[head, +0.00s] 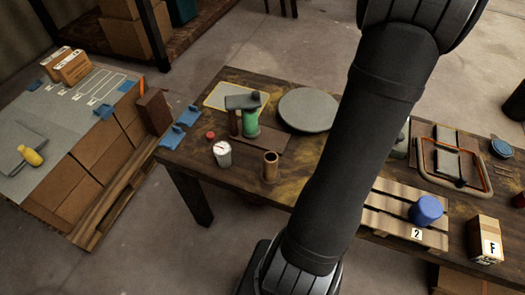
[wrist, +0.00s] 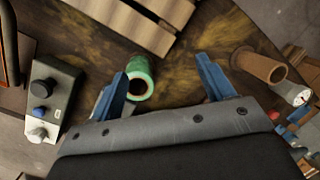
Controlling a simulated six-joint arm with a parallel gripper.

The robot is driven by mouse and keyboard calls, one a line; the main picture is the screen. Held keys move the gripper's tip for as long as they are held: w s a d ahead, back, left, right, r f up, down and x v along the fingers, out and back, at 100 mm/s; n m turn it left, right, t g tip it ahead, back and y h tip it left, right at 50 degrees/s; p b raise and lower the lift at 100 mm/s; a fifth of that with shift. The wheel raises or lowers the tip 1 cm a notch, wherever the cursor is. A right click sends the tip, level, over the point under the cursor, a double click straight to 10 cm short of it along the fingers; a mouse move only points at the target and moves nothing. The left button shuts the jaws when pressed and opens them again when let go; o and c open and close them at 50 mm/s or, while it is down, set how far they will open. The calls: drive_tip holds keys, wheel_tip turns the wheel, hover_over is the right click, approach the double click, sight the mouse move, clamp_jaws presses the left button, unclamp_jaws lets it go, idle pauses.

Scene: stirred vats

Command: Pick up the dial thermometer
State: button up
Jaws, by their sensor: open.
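The dial thermometer, a short white cylinder with a round dial face (head: 222,153), stands near the table's front left edge in the head view. In the head view my arm hides the gripper.
The brown hollow cylinder (head: 270,167) stands beside the thermometer; it also shows in the wrist view (wrist: 258,66). A grey knobbed box (wrist: 50,95) is farther left. A small red object (head: 211,135) is behind the thermometer.

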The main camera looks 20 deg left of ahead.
drive_tip(key=s+a+n+h, duration=0.2)
drive_tip(key=a+n+h, duration=0.45)
drive_tip(key=a, duration=0.85)
wheel_tip(320, 180, up, 3)
drive_tip(key=n+t+h, duration=0.6)
drive_tip(key=n+t, duration=0.4)
hover_over(228, 151)
drive_tip(key=s+a, duration=0.1)
drive_tip(key=a, duration=0.1)
drive_tip(key=s+a+r+n+t+y, duration=0.3)
drive_tip(key=s+a+t, duration=0.4)
drive_tip(key=s+a, duration=0.3)
wheel_tip(228, 151, down, 20)
drive_tip(key=d, duration=0.1)
drive_tip(key=shift+h, duration=0.25)
drive_tip(key=x, duration=1.6)
drive_tip(key=shift+d+r, duration=0.1)
drive_tip(key=shift+r, duration=0.2)
drive_tip(key=c, duration=1.2)
drive_tip(key=shift+c, duration=0.3)
